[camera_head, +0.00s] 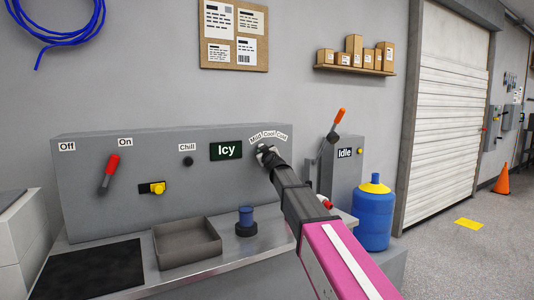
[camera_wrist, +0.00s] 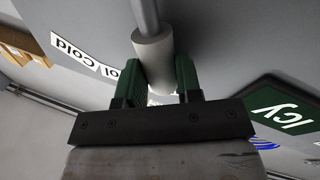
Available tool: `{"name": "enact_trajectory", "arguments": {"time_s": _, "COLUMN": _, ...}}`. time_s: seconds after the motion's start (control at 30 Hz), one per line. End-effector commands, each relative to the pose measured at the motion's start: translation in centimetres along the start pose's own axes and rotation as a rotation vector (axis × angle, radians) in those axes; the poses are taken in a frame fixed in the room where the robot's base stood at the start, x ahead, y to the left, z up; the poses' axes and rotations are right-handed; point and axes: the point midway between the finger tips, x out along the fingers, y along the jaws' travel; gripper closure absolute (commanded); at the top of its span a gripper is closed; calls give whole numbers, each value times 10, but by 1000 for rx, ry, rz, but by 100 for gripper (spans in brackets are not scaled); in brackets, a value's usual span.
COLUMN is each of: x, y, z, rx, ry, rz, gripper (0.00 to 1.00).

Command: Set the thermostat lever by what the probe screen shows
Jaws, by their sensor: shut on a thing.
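The probe screen (camera_head: 226,151) on the grey panel reads "Icy" in white on green; it also shows in the wrist view (camera_wrist: 288,112). The thermostat scale (camera_head: 268,134) above my gripper reads Mild, Cool, Cold. My gripper (camera_head: 264,152) is shut on the thermostat lever. In the wrist view its green fingers (camera_wrist: 158,82) sit on both sides of the lever's pale grey knob (camera_wrist: 154,52).
The panel (camera_head: 90,190) also holds a red On/Off lever (camera_head: 109,174), a black Chill button (camera_head: 188,161) and a yellow knob (camera_head: 157,188). An empty tray (camera_head: 187,241) and a dark blue spool (camera_head: 245,221) stand below. An orange-handled lever (camera_head: 338,120) and "Idle" box are right.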

Motion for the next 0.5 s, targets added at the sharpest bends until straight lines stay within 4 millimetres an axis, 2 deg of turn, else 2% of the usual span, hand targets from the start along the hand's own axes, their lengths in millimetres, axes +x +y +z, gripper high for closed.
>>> {"name": "enact_trajectory", "arguments": {"time_s": 0.07, "x": -1, "y": -1, "z": 1, "rx": -11, "ry": -2, "rz": -4, "gripper": 100}}
{"name": "enact_trajectory", "arguments": {"time_s": 0.1, "x": -1, "y": -1, "z": 1, "rx": -12, "ry": -2, "rz": -4, "gripper": 64}}
{"name": "enact_trajectory", "arguments": {"time_s": 0.17, "x": -1, "y": -1, "z": 1, "rx": -10, "ry": -2, "rz": -4, "gripper": 45}}
{"name": "enact_trajectory", "arguments": {"time_s": 0.2, "x": -1, "y": -1, "z": 1, "rx": -9, "ry": -2, "rz": -4, "gripper": 42}}
{"name": "enact_trajectory", "arguments": {"time_s": 0.5, "x": -2, "y": -1, "z": 0, "rx": -5, "ry": -1, "rz": -2, "gripper": 42}}
